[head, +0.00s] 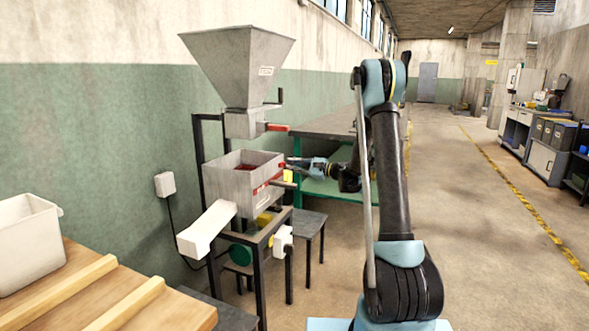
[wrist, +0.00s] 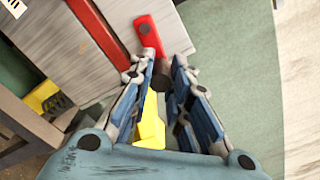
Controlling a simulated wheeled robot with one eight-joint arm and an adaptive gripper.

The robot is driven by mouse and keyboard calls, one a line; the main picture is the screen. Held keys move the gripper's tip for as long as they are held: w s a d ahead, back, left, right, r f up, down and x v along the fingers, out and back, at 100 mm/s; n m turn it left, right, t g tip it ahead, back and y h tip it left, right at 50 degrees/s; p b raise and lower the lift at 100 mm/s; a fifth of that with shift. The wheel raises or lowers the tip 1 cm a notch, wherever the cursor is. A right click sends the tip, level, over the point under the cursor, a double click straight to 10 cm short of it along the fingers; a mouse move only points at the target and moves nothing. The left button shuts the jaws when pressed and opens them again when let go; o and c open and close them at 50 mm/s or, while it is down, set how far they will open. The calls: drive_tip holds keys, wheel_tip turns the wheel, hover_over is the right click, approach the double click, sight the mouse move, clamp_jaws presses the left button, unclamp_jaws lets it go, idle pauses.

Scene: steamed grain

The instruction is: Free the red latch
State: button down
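The red latch (wrist: 147,32) is a short red bar with a dark pivot, on the side of a grey metal box. In the wrist view its lower end reaches toward the gap between my fingertips, beside a long red strip (wrist: 98,25). My gripper (wrist: 166,58) is open, its two blue-grey fingers a little apart. A dark rounded piece (wrist: 172,84) shows between the fingers; I cannot tell whether they touch it. In the head view my gripper (head: 290,165) is at the right side of the grey box (head: 240,187), and the latch is hard to make out there.
A grey hopper (head: 238,60) with a red handle (head: 278,128) stands above the box. A white chute (head: 208,228) slopes out to the left. A green-framed table (head: 325,125) is behind my arm. The floor (head: 465,220) to the right is clear.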

drive_tip(key=shift+r+n, duration=0.4)
drive_tip(key=shift+n, duration=0.6)
drive_tip(key=c, duration=1.5)
unclamp_jaws()
drive_tip(key=shift+v, duration=6.05)
